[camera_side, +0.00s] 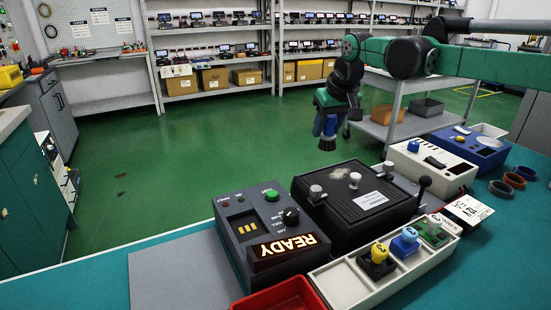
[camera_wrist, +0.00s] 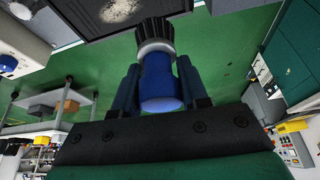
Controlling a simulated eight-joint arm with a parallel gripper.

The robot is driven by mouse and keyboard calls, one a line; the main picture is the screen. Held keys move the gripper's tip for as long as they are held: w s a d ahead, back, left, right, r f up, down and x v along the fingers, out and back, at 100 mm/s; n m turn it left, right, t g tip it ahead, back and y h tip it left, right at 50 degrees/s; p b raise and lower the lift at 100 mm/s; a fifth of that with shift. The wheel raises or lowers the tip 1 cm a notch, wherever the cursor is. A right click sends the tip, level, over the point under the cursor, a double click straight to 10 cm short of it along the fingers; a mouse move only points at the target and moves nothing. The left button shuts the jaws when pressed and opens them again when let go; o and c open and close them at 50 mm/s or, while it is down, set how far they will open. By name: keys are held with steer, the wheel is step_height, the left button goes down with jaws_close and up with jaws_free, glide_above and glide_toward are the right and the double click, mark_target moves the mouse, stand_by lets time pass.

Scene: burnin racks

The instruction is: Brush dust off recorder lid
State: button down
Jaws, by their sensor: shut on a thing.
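The recorder is a dark box with a black lid (camera_side: 335,205) on the bench in the side view. A pale dust patch (camera_side: 354,177) lies on the lid near its far side. The lid (camera_wrist: 168,8) and the dust patch (camera_wrist: 121,9) also show at the top of the wrist view, partly cut off. My gripper (camera_side: 329,112) is shut on a brush with a blue handle (camera_wrist: 158,80), a grey collar and dark bristles (camera_wrist: 156,31). The brush hangs bristles down, in the air above and apart from the lid.
A grey box (camera_side: 245,235) with a lit READY display stands left of the recorder. A white tray (camera_side: 340,285) of coloured stamps and a red bin (camera_side: 283,297) are in front. White and blue devices (camera_side: 485,150) stand right. A shelf cart (camera_side: 390,125) is behind the bench.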

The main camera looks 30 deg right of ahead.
steer(key=shift+w+d+f, duration=0.1)
steer(key=shift+d+f, duration=0.05)
steer(key=shift+f, duration=3.55)
steer(key=shift+d+f, duration=0.2)
steer(key=shift+f, duration=0.15)
steer(key=shift+d, duration=3.75)
steer(key=shift+a, duration=4)
steer(key=shift+r, duration=4)
